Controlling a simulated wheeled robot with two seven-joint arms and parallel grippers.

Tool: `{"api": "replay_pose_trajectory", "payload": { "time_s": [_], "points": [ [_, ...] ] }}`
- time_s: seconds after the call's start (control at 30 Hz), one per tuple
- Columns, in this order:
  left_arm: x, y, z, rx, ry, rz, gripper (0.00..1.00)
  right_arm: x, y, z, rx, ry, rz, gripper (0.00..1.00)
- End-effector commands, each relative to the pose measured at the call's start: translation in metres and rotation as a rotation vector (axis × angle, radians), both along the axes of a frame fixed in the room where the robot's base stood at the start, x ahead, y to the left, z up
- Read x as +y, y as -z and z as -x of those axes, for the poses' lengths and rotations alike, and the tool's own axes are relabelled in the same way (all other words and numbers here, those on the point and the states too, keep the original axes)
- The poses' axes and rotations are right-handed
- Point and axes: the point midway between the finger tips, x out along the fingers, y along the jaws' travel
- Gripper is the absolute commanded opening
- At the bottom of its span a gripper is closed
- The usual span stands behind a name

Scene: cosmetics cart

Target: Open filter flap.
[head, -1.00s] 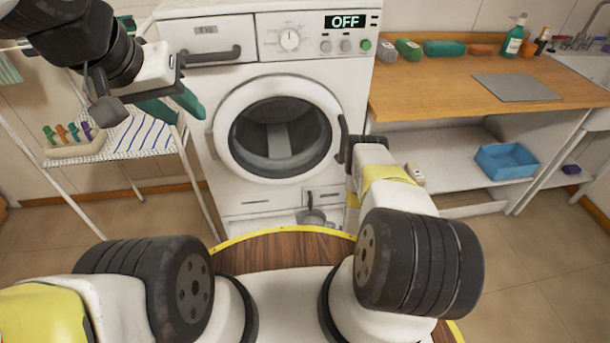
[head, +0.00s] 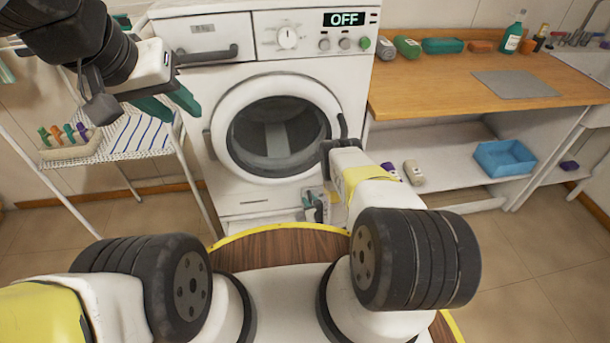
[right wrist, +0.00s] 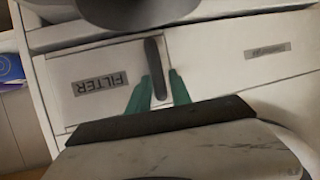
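The white washing machine (head: 250,190) stands ahead of me with its round door shut. The filter flap (right wrist: 75,75) is at its lower front, with a FILTER label that reads upside down in the right wrist view, and looks flush. Its dark upright handle (right wrist: 153,55) is at the flap's edge. My right gripper (right wrist: 159,78) is open, its green fingertips on either side of the handle; I cannot tell whether they touch it. In the head view, my right arm partly hides this area. My left gripper (head: 172,104) is open and empty, raised at upper left.
A wire rack (head: 140,135) with a striped cloth stands left of the machine. At right is a wooden counter (head: 430,85) with bottles and a grey mat, and a blue bin (head: 505,158) on the shelf below. My round base is close in front.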

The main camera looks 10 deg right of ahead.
Motion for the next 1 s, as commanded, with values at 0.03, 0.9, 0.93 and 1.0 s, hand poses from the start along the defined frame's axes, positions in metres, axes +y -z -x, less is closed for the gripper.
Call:
{"api": "replay_pose_trajectory", "payload": {
  "time_s": [0.03,0.9,0.93,1.0],
  "points": [
    [0.0000,0.0000,0.0000,0.000,0.000,0.000,0.36,0.0002,0.0004,-0.0007,0.000,0.000,0.000,0.25],
    [0.0000,0.0000,0.0000,0.000,0.000,0.000,0.36,0.0003,0.0003,-0.0005,0.000,0.000,0.000,0.00],
    [0.0000,0.0000,0.0000,0.000,0.000,0.000,0.36,0.0003,0.0002,-0.0005,0.000,0.000,0.000,0.00],
    [0.0000,0.0000,0.0000,0.000,0.000,0.000,0.36,0.0003,0.0002,-0.0005,0.000,0.000,0.000,0.00]
  ]
}}
